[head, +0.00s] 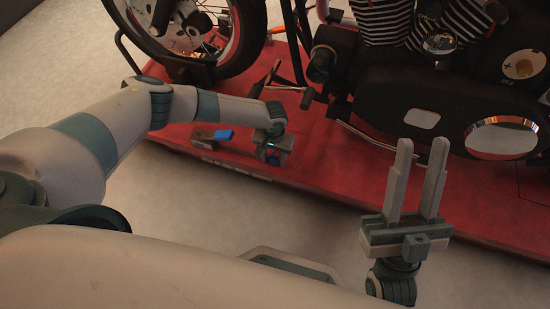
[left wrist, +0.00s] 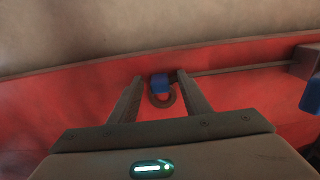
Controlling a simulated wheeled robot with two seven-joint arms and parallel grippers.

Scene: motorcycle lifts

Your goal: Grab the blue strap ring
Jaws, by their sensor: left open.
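The blue strap ring (left wrist: 160,84) shows in the left wrist view as a blue strap piece with a dark curved ring below it, against the red lift platform. In the head view a bit of its blue (head: 273,160) shows at my left gripper (head: 272,158). In the left wrist view my left gripper (left wrist: 158,80) is open, with one finger on each side of the strap ring. I cannot tell whether either finger touches it. My right gripper (head: 421,150) is open and empty, its fingers pointing up, in front of the platform at the right.
The red lift platform (head: 345,202) carries a motorcycle (head: 400,85) just behind my left gripper. A small box with a blue part (head: 222,135) lies left of the gripper. Pale floor (head: 200,230) is free in front of the platform.

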